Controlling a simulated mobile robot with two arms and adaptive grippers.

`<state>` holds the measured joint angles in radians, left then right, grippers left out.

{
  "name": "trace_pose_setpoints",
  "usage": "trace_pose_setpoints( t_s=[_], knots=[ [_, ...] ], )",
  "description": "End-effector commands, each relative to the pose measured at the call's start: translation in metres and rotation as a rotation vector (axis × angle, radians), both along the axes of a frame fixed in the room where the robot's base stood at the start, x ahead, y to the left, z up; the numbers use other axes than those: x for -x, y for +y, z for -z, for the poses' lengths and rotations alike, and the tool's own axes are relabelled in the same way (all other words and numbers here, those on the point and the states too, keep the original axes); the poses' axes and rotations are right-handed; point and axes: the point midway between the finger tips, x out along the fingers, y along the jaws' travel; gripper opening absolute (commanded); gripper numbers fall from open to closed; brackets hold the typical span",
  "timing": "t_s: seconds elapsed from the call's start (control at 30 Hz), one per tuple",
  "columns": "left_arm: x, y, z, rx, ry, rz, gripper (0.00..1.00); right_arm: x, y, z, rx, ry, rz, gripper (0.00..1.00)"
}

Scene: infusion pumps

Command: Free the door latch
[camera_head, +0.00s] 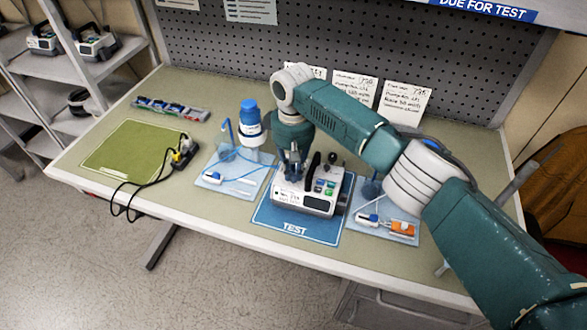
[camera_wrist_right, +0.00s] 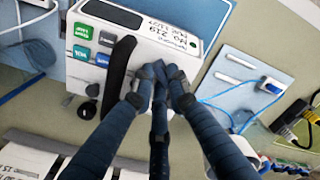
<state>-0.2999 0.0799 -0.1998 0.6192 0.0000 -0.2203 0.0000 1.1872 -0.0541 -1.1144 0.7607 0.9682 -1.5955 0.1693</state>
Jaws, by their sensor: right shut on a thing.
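The white infusion pump (camera_head: 302,203) stands on the blue TEST mat (camera_head: 295,228); it has a dark screen, coloured buttons and a black carrying handle (camera_head: 313,166). My right gripper (camera_head: 291,172) points down at the pump, just left of the handle. In the right wrist view the pump (camera_wrist_right: 140,25) shows its handwritten label and buttons, and the gripper (camera_wrist_right: 166,84) has its fingers drawn together at the pump beside the black handle (camera_wrist_right: 118,78). The fingers are shut on the door latch, which they mostly hide. My left gripper is out of view.
Another tray with an orange item (camera_head: 401,229) lies to the right.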

Motion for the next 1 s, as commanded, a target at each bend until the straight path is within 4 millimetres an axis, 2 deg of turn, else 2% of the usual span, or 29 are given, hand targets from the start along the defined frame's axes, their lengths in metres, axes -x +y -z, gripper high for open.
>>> trace_pose_setpoints(
  t_s=[0.6, 1.0],
  knots=[
    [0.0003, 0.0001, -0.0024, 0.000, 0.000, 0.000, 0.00, -0.0015, 0.0029, -0.0017, -0.001, -0.002, -0.538, 0.00],
    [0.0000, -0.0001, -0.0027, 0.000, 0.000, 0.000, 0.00, -0.0015, 0.0041, -0.0017, -0.002, -0.003, -0.704, 0.00]
  ],
)
